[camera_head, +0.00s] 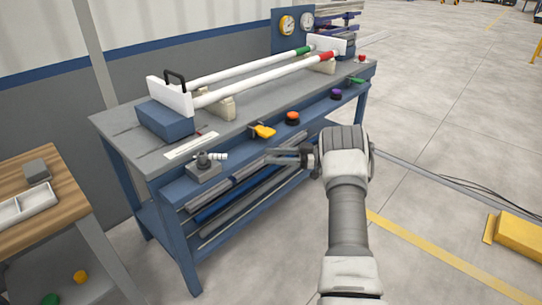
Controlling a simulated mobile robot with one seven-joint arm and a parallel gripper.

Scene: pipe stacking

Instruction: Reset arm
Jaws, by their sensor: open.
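My arm reaches up from the bottom right of the head view. My gripper (290,156) points left, in front of the near edge of the grey workbench (262,97). Its fingers look apart with nothing between them. Two white pipes lie across the bench on supports. The rear pipe (245,67) has a green band at its far end. The front pipe (265,82) has a red band at its far end. The near pipe ends meet a white plate with a black handle (168,95) on a blue block (166,120).
A small clamp-like fixture (204,166), a yellow item (262,131), an orange knob (292,118) and a purple knob (336,94) sit along the bench front. Long bars lie on a shelf below. A wooden table (40,190) stands left. The floor at right is mostly open, with a yellow block (518,235).

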